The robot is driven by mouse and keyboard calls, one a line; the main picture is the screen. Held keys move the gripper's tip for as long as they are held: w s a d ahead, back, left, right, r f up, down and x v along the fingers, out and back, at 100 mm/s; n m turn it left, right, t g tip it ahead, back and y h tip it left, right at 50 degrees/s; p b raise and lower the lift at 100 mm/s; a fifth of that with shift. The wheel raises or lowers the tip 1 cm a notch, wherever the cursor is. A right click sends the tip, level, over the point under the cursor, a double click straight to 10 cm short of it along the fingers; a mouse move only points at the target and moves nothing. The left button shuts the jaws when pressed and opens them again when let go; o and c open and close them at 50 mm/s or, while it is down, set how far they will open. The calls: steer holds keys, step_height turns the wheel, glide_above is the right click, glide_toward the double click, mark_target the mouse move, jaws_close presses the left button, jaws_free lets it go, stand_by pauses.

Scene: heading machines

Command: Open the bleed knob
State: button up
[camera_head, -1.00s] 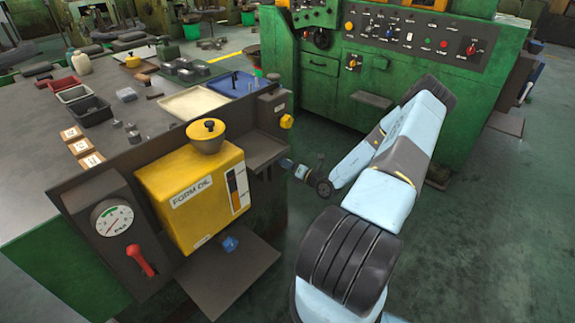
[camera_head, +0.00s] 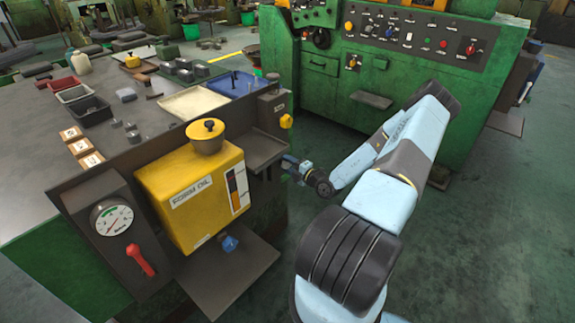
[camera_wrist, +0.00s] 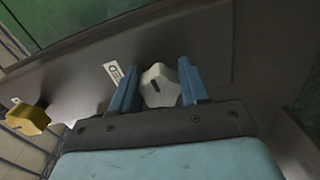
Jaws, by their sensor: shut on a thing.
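The bleed knob (camera_wrist: 160,86) is a pale, lobed knob with a dark index mark, on a dark panel in the wrist view. A white label (camera_wrist: 116,74), partly hidden, stands beside it, with letters that look like "ED". My gripper (camera_wrist: 158,78) is shut on the knob, one blue finger on each side. In the head view my gripper (camera_head: 289,166) is at the right side of the bench, below the yellow knob; the bleed knob cannot be made out there.
A yellow knob (camera_wrist: 28,118) sits left of my gripper in the wrist view and on the bench's corner (camera_head: 286,121) in the head view. A yellow form oil tank (camera_head: 192,195), gauge (camera_head: 112,217) and red lever (camera_head: 141,260) are on the bench front. A green machine (camera_head: 400,95) stands behind my arm.

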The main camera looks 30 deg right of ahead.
steer(key=shift+d+f+m, duration=0.15)
steer(key=shift+m, duration=0.55)
steer(key=shift+s+m, duration=0.1)
steer(key=shift+m, duration=0.2)
steer(key=o, duration=1.1)
steer(key=shift+c, duration=0.2)
steer(key=v, duration=1.3)
steer(key=shift+s, duration=0.3)
